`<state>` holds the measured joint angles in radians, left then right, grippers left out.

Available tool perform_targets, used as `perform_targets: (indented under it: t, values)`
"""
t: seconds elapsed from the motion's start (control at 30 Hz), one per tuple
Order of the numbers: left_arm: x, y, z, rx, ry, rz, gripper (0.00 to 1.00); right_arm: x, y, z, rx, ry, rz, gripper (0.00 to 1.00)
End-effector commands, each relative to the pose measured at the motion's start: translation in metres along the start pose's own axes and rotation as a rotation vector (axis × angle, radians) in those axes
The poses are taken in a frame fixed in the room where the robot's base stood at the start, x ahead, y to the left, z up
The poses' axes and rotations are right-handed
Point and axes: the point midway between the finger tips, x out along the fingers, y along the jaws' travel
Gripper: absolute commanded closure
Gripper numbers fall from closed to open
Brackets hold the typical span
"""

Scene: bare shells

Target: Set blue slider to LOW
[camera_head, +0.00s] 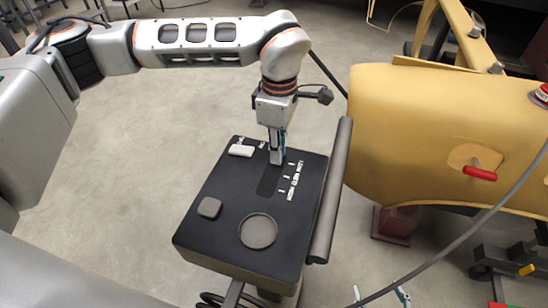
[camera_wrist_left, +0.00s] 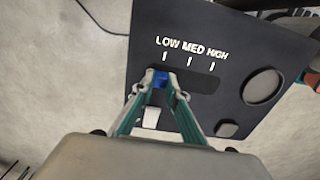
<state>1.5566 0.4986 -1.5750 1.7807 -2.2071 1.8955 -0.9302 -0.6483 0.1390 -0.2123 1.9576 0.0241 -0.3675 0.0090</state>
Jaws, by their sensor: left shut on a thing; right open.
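The black panel (camera_head: 225,180) has a dark slot (camera_head: 268,182) beside white LOW, MED and HIGH lettering, which reads clearly in the left wrist view. The blue slider (camera_wrist_left: 160,80) sits at the LOW end of the slot (camera_wrist_left: 200,81), about in line with the LOW tick. My left gripper (camera_head: 277,158) reaches down to that end of the slot. In the left wrist view its fingers (camera_wrist_left: 157,83) are shut on the blue slider, one on each side. The head view hides the slider behind the fingers. My right gripper (camera_head: 383,298) is open and empty at the bottom edge, partly out of frame.
The panel also carries a white rocker-like block (camera_head: 241,150), a grey square button (camera_head: 209,207) and a round recess (camera_head: 258,231). A grey bar (camera_head: 332,190) runs along its right side. A yellow machine body (camera_head: 430,135) with a red handle (camera_head: 480,173) stands close right.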

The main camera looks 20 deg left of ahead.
Motion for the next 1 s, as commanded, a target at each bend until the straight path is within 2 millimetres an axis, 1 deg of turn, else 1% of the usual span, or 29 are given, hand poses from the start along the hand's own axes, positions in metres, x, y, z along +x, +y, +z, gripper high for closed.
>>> perform_targets:
  t: [0.03,0.23,0.27,0.3,0.33,0.57,0.63,0.73,0.87,1.0]
  values:
    - [-0.001,0.004,0.0,0.0,-0.001,0.01,1.0,0.0,0.0,-0.001,0.0,0.001,0.0,0.31]
    - [-0.001,0.005,0.0,0.0,-0.002,0.014,1.0,-0.001,0.0,-0.004,0.0,0.006,0.001,0.31]
    - [-0.001,0.005,0.0,0.0,-0.002,0.015,0.84,-0.001,0.001,-0.004,0.0,0.007,0.001,0.31]
    - [-0.001,0.005,0.0,0.0,-0.002,0.016,0.73,-0.001,0.001,-0.004,0.0,0.008,0.001,0.31]
    - [-0.001,0.005,0.0,0.0,-0.002,0.016,0.69,-0.001,0.001,-0.004,0.0,0.008,0.001,0.31]
    - [-0.001,0.004,0.0,0.0,-0.002,0.011,0.69,-0.001,0.001,-0.004,0.0,0.007,0.001,0.31]
    - [-0.001,0.004,0.0,0.0,-0.001,0.011,0.69,-0.001,0.001,-0.001,-0.003,0.001,0.001,0.31]
    - [-0.005,0.004,0.0,0.0,-0.001,0.011,0.69,-0.001,0.001,0.0,-0.003,0.0,0.001,0.31]
    - [-0.022,0.004,0.0,0.0,-0.001,0.014,0.69,-0.001,0.001,-0.001,-0.002,0.001,0.001,0.31]
    - [-0.05,0.004,0.0,0.0,-0.001,0.016,0.69,-0.001,0.001,-0.002,-0.002,0.003,0.0,0.31]
